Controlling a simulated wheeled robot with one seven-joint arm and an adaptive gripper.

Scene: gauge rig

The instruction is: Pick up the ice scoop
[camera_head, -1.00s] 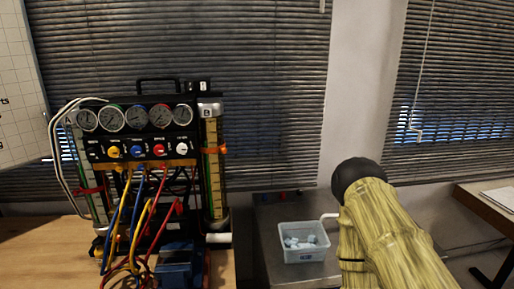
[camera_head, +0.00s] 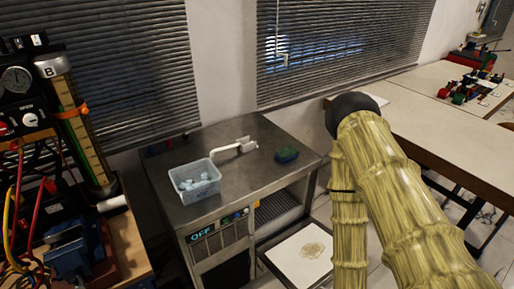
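I cannot make out an ice scoop for certain. A small pale blue bin (camera_head: 207,188) with several whitish-blue chunks in it stands at the left of a steel-topped unit. A white bent piece (camera_head: 233,147) with a blockier right end is just behind and right of the bin; I cannot tell whether it is a spout or a handled tool. A small dark blue-green item (camera_head: 287,155) lies farther right on the same top. My arm rises at the right of the picture, and my gripper is out of view.
The steel top (camera_head: 240,182) is mostly bare between these items. A gauge rig (camera_head: 70,120) with hoses stands at the left on a wooden bench. A long pale table (camera_head: 440,125) runs along the right, behind my arm. Window blinds cover the back wall.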

